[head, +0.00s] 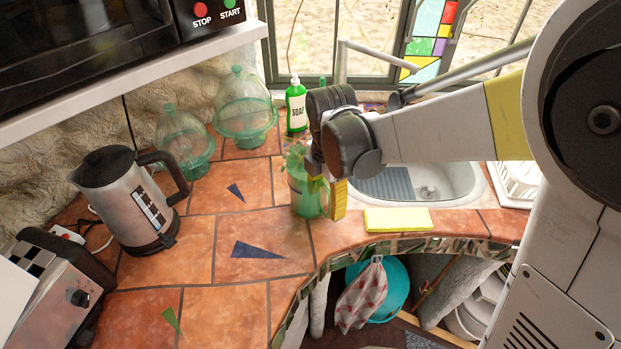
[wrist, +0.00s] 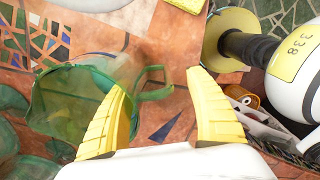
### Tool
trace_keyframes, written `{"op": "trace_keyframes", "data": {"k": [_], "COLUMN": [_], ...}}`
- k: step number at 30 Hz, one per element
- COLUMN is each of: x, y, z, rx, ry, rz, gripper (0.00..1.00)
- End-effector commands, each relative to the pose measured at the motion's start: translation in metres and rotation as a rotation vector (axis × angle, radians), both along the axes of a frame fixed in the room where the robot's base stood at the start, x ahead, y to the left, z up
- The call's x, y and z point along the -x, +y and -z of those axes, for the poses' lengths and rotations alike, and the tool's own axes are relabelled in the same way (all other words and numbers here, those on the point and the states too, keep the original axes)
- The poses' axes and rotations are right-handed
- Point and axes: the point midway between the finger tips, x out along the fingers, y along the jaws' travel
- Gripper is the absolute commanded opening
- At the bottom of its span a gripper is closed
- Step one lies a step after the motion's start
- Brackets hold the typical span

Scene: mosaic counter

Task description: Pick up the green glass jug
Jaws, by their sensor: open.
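The green glass jug (head: 308,197) stands on the orange tiled counter (head: 250,235), left of the sink, in the head view. In the wrist view the jug (wrist: 62,108) is at the left, and its loop handle (wrist: 153,92) lies between the yellow fingers. My gripper (head: 328,193) is open at the jug's right side, with its fingers pointing down. In the wrist view my gripper (wrist: 155,78) has its left finger in front of part of the jug's body and its right finger clear of the handle. I cannot tell whether either finger touches the glass.
A green soap bottle (head: 297,108) and two green glass domes (head: 246,108) stand behind. A kettle (head: 125,200) and a toaster (head: 55,295) are at the left. The sink (head: 430,183) and a yellow cloth or sponge (head: 398,219) are right. Tiles in front of the jug are clear.

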Motion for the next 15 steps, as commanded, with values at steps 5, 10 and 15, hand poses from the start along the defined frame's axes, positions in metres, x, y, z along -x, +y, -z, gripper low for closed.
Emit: {"op": "trace_keyframes", "data": {"k": [5, 10, 15], "x": [-0.002, -0.006, -0.006], "y": [-0.001, -0.002, -0.002], "z": [0.016, 0.045, 0.054], "rx": [0.000, 0.000, 0.000], "ry": [0.000, 0.000, 0.000], "rz": [0.001, 0.000, 0.000], "gripper": [0.64, 0.64, 0.64]}}
